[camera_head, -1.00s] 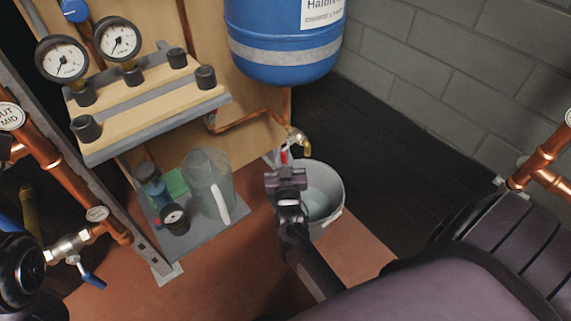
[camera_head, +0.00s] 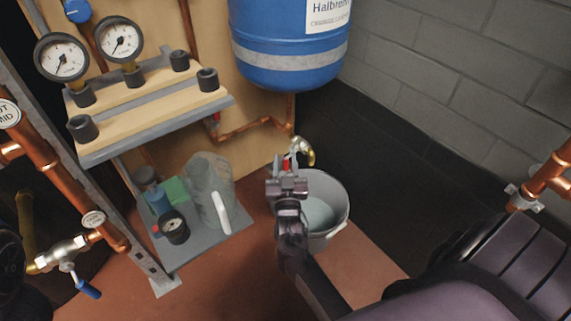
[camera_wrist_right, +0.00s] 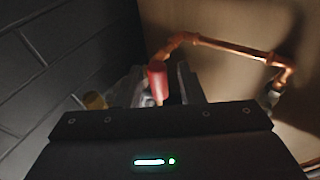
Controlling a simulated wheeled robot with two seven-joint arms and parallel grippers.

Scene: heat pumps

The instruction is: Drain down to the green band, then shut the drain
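The brass drain tap (camera_head: 303,150) sits at the end of a copper pipe below the blue tank (camera_head: 288,45). Its red handle (camera_head: 286,163) also shows in the right wrist view (camera_wrist_right: 157,82), between the two finger shapes. My right gripper (camera_head: 287,187) is at the handle, in front of the tap; its fingers look apart, with a dark gap beside the handle. A grey bucket (camera_head: 340,213) stands under the tap with a pale surface inside. Two round gauges (camera_head: 62,57) (camera_head: 119,39) show at upper left; a green band is too small to make out. My left gripper is out of view.
Copper pipework with a blue-handled valve (camera_head: 88,288) stands at left.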

